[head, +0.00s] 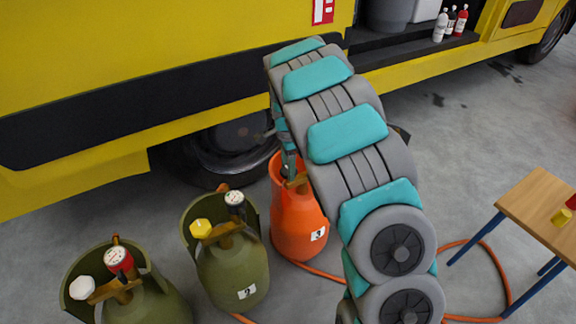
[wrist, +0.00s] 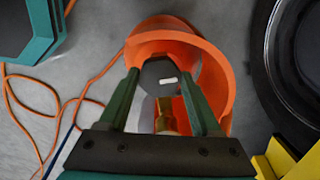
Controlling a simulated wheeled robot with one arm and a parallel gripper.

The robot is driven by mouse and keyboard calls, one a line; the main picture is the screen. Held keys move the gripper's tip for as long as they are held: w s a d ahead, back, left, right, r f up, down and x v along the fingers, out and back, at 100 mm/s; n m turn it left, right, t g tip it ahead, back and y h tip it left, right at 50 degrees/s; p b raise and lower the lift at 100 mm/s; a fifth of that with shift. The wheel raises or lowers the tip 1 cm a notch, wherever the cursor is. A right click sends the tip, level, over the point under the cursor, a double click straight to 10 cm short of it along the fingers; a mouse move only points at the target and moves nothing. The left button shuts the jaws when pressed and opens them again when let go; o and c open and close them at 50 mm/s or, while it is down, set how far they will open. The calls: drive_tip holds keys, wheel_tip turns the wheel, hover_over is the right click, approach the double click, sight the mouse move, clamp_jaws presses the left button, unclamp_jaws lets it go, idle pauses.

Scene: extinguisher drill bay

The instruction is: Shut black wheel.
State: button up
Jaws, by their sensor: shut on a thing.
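The black wheel (wrist: 152,72), with a short white mark on its top, sits inside the orange collar of an orange cylinder (head: 294,222). The collar (wrist: 215,70) rings it in the wrist view. My gripper (wrist: 160,80) has one green finger on each side of the black wheel and is shut on it. A brass-coloured part shows below the wheel between the fingers. In the head view my arm hides the wheel and most of the collar, and my gripper (head: 288,160) is only partly visible.
Two olive cylinders stand left: one with a yellow wheel (head: 201,228), one with a white wheel (head: 82,288). A yellow truck (head: 150,60) and its tyre (head: 225,150) are close behind. An orange hose (head: 320,272) lies on the floor. A wooden table (head: 538,205) stands right.

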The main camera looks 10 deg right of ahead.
drive_tip(key=shift+m, duration=0.4)
drive_tip(key=o, duration=1.4)
wheel_tip(320, 180, up, 7)
drive_tip(key=shift+w+r, duration=0.1)
drive_tip(key=shift+r, duration=0.3)
